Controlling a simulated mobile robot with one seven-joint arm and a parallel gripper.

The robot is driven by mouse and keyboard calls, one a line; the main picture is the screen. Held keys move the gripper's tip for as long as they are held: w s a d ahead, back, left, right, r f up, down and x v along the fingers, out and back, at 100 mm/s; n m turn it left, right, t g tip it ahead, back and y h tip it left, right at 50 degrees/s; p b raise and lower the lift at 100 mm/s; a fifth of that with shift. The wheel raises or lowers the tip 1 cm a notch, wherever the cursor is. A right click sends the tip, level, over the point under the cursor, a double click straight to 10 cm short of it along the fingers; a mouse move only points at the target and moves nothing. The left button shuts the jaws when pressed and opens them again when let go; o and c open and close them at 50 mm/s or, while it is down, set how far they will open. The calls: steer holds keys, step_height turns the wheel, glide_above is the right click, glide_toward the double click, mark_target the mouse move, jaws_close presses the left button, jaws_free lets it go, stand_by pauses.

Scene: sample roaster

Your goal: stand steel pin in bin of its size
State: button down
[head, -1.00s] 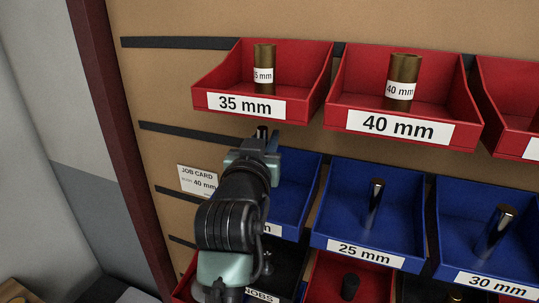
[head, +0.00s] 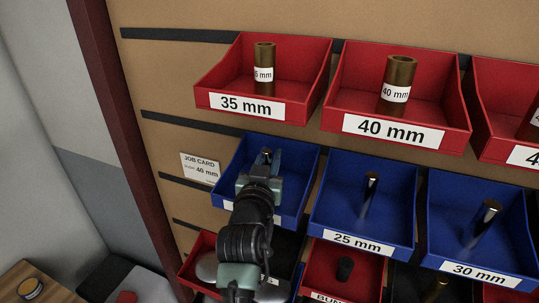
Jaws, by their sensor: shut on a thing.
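My gripper (head: 262,166) is shut on a steel pin (head: 267,152). Only the pin's upper end shows between the fingers; its lower end is hidden. The gripper and pin are in front of or inside the left blue bin (head: 300,160); I cannot tell whether the pin touches its floor. My arm covers most of this bin's label. To the right, the blue 25 mm bin (head: 328,215) holds an upright steel pin (head: 370,190).
Above are a red 35 mm bin (head: 215,88) and a red 40 mm bin (head: 440,110), each with a brown labelled cylinder. A job card (head: 200,168) reading 40 mm is on the board at left. More bins with small parts are below, partly behind my arm.

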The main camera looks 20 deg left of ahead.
steer(key=shift+f, duration=0.15)
steer(key=c, duration=0.7)
jaws_free()
steer(key=shift+c, duration=0.2)
steer(key=shift+r, duration=0.3)
steer(key=s+d+b, duration=0.2)
steer(key=s+b, duration=0.3)
steer(key=s, duration=0.7)
steer(key=shift+f, duration=0.15)
steer(key=shift+w, duration=0.1)
